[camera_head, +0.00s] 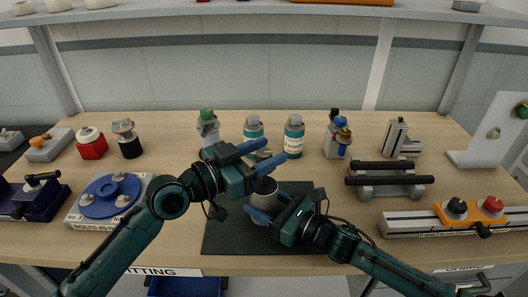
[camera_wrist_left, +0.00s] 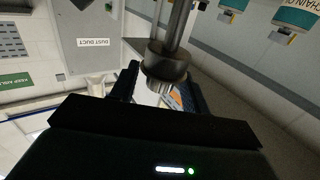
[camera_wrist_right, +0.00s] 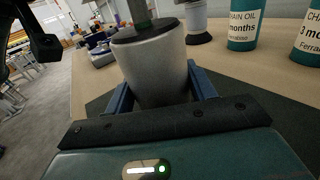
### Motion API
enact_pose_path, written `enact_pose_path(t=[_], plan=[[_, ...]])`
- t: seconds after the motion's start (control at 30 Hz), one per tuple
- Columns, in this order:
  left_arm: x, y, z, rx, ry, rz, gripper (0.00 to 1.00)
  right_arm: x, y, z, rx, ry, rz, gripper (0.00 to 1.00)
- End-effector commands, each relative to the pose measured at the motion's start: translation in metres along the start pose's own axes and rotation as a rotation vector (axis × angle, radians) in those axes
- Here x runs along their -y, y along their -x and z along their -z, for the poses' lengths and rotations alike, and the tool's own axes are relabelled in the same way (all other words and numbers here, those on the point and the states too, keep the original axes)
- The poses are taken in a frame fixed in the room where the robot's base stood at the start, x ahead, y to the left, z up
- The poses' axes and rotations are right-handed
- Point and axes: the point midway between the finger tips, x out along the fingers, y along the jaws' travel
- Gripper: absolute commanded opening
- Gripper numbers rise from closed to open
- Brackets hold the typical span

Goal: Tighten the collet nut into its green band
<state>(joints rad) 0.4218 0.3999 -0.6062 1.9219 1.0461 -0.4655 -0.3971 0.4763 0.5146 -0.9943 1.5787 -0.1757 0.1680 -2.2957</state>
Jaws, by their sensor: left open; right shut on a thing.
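A grey cylindrical body (camera_head: 265,187) stands over the dark mat, with my right gripper (camera_head: 262,203) shut around its sides. In the left wrist view a dark ridged collar, apparently the collet nut (camera_wrist_left: 165,62), sits on a metal shaft between the open fingers. Its position against a green band cannot be told.
A dark mat (camera_head: 225,235) lies on the wooden bench. Two teal-labelled bottles (camera_head: 293,138) stand behind the grippers. A blue disc fixture (camera_head: 100,193) is at left, a black-barred stand (camera_head: 388,182) at right. The bench between bottles and mat is narrow.

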Motion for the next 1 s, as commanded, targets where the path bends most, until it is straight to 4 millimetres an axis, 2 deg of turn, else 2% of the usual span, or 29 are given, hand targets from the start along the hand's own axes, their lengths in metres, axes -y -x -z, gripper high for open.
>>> enact_pose_path(t=[0.27, 0.8, 1.0], plan=[[-0.0003, -0.0016, -0.0001, 0.000, -0.001, -0.001, 0.47, -0.0010, 0.0000, 0.0009, -0.001, -0.002, -0.001, 0.05], [-0.0003, -0.0012, -0.0001, 0.000, 0.000, -0.001, 0.04, -0.0009, 0.0000, 0.0010, -0.001, -0.002, -0.001, 0.05], [-0.0012, -0.0017, 0.0004, 0.000, -0.005, -0.026, 0.04, -0.0008, 0.0000, 0.0010, -0.001, -0.003, -0.001, 0.05]])
